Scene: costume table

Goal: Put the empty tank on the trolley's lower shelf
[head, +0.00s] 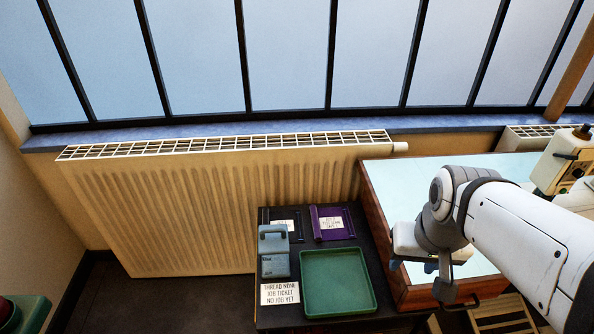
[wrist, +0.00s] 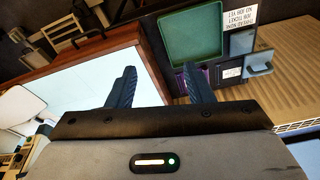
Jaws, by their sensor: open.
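A grey-blue box with a handle on top (head: 274,257), which looks like the tank, stands at the left of a low black trolley-like top (head: 345,322). It also shows at the right of the wrist view (wrist: 258,66). I cannot see whether it is empty. Any lower shelf is hidden under the black top. My gripper (head: 412,266) is over the pale-topped wooden table, right of the black top and apart from the box. In the wrist view its two dark fingers (wrist: 160,86) are spread with nothing between them.
A green tray (head: 338,281), a purple item (head: 330,223) with a card, and a white label card (head: 280,293) crowd the black top. A ribbed radiator (head: 200,210) stands behind. The wooden table (head: 392,190) rises on the right, with a cream machine (head: 563,160) on it.

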